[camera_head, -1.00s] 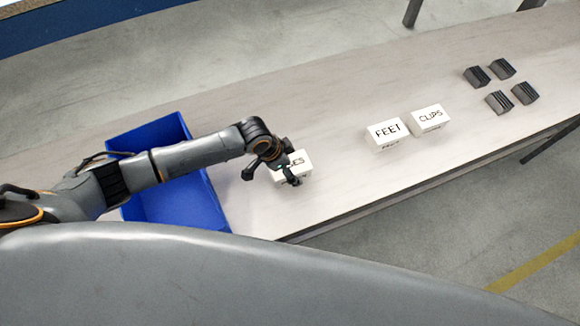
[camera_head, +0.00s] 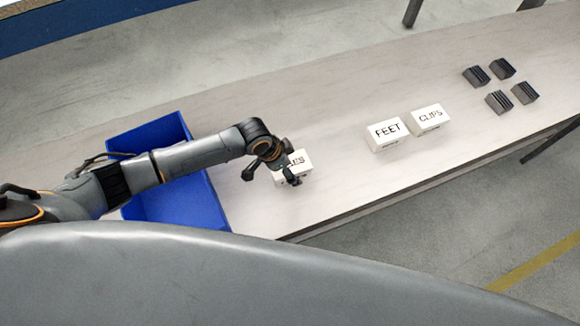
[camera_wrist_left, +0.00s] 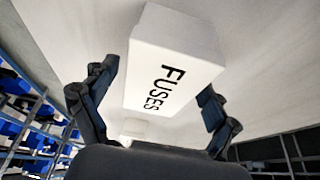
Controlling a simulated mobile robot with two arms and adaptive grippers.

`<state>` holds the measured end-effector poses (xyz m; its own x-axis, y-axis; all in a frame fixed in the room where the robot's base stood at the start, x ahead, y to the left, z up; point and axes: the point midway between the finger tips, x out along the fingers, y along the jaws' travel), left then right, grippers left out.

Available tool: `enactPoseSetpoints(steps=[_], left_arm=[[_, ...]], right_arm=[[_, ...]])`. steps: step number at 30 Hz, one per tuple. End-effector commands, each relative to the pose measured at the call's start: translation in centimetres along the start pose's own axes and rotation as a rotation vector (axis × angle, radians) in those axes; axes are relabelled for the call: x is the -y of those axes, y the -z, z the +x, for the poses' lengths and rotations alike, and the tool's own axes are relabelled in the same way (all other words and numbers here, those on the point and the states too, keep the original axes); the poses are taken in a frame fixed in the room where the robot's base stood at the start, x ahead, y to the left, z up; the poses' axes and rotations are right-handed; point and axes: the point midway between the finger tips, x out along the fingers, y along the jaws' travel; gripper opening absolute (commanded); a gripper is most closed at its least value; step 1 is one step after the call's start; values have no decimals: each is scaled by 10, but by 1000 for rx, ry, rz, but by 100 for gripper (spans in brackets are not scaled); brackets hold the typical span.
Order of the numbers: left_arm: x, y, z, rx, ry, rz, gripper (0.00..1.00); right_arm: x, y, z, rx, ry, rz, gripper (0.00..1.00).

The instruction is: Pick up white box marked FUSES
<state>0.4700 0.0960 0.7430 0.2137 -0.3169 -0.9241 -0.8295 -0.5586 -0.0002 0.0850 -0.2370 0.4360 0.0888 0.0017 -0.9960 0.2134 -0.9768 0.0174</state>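The white box marked FUSES (camera_head: 301,164) sits on the light table to the right of the blue bin, its label partly covered by my gripper in the head view. In the left wrist view the FUSES box (camera_wrist_left: 178,65) shows its full black label. My left gripper (camera_head: 270,176) is at the box. In the wrist view its two dark fingers (camera_wrist_left: 158,82) are spread on either side of the box. A gap shows at the left finger; the right finger is close to the box edge, and I cannot tell if it touches. My right gripper is not in view.
The blue bin (camera_head: 150,133) lies under my left arm. White boxes marked FEET (camera_head: 387,133) and CLIPS (camera_head: 429,118) stand to the right. Several dark ribbed blocks (camera_head: 499,102) lie farther right. The table (camera_head: 345,185) is bare between FUSES and FEET.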

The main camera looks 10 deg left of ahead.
Motion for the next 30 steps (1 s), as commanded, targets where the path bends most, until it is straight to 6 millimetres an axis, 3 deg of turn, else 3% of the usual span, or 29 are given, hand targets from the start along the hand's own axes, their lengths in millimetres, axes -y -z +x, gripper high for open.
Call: enactPoseSetpoints(steps=[1, 6, 8, 20, 26, 30], left_arm=[[0, 0, 0, 0, 0, 0, 70], [0, 0, 0, 0, 0, 0, 36], [0, 0, 0, 0, 0, 0, 27], [0, 3, -6, -3, 0, 2, 27], [1, 14, -31, -6, 2, 3, 27], [-8, 7, -59, -2, 1, 3, 27]], right_arm=[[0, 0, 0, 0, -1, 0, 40], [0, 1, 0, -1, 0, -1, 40], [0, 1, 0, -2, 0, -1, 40], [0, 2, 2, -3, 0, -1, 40], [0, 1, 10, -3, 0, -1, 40], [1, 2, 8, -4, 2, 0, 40]])
